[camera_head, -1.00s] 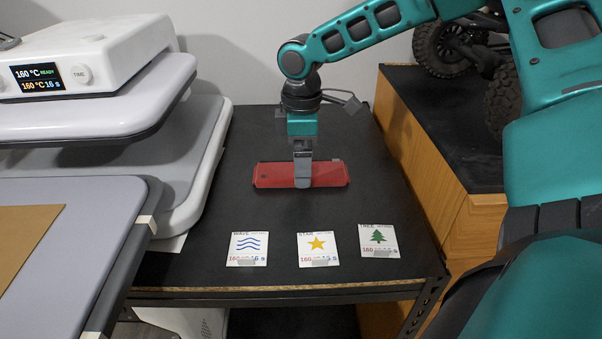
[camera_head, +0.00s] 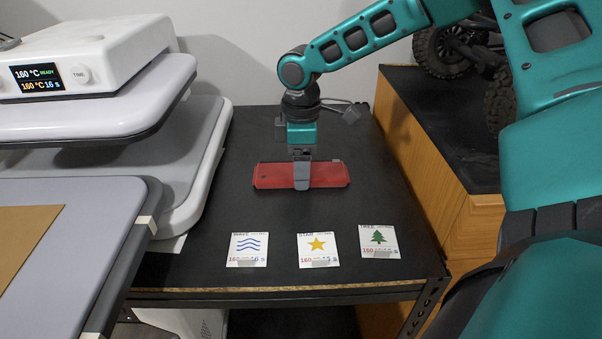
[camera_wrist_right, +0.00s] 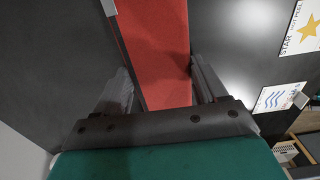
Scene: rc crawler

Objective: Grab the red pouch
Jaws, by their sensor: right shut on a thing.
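The red pouch (camera_head: 326,174) is a long, flat red case on the black tabletop, lying left to right behind the row of cards. My right gripper (camera_head: 302,184) points down over its middle, with a grey finger across its near side. In the right wrist view the pouch (camera_wrist_right: 158,50) runs between the two fingers of my right gripper (camera_wrist_right: 165,85), which is shut on it. I cannot tell whether the pouch is clear of the table. My left gripper is not in view.
Three cards lie near the table's front edge: wave (camera_head: 247,250), star (camera_head: 318,250) and tree (camera_head: 379,241). A heat press (camera_head: 95,90) stands at left. A wooden box (camera_head: 425,150) with a black top is at right, bearing a wheeled crawler (camera_head: 445,50).

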